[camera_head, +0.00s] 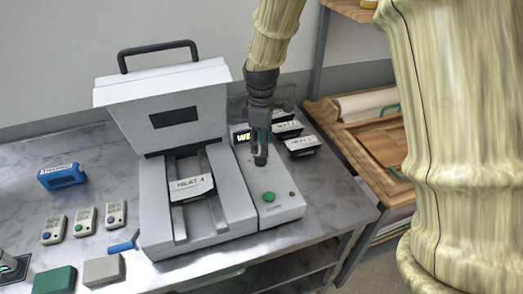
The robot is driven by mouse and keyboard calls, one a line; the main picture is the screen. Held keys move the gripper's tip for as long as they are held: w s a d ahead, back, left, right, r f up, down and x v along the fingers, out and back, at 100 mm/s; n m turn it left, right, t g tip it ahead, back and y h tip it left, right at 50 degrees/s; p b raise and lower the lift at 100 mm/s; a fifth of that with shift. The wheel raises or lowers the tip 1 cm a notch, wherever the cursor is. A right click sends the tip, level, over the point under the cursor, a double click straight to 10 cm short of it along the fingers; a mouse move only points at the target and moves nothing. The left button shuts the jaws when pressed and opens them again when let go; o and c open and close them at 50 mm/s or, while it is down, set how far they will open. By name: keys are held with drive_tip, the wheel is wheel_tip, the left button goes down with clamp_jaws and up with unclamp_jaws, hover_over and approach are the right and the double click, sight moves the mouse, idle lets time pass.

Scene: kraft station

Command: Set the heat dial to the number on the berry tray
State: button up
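A white sealing machine (165,95) stands on the counter with its lid raised. A dark tray (192,188) sits in its bay, and its white label seems to read "HEAT 4". I cannot see whether it holds berries. A control box (285,187) adjoins the machine on the right, with a green button (268,197) at the front and a lit display (241,136) at the back. My gripper (260,161) points down over the middle of this box. Its fingertips look close together, but their opening is unclear. The heat dial is not distinguishable; my gripper may hide it.
Several labelled dark trays (302,146) stand behind and right of the control box. Several small handheld devices (85,221), a blue device (62,175), a green block (55,281) and a grey block (103,270) lie at left. A wooden shelf unit (340,125) stands right.

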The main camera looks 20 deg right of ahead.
sight(262, 158)
drive_tip(key=f, duration=0.1)
drive_tip(key=w+f, duration=0.2)
drive_tip(key=shift+f+p, duration=0.3)
drive_tip(key=shift+f, duration=0.05)
drive_tip(key=shift+d+f, duration=0.1)
drive_tip(key=shift+f, duration=0.3)
drive_tip(key=shift+s+f, duration=0.15)
drive_tip(key=shift+s, duration=0.1)
drive_tip(key=shift+s+f, duration=0.1)
drive_tip(key=shift+s, duration=0.5)
drive_tip(key=shift+w+f, duration=0.55)
drive_tip(key=shift+w, duration=0.05)
drive_tip(key=shift+s+r, duration=0.1)
drive_tip(key=shift+s, duration=0.05)
drive_tip(key=shift+s+r, duration=0.15)
drive_tip(key=shift+c, duration=1.4)
clamp_jaws()
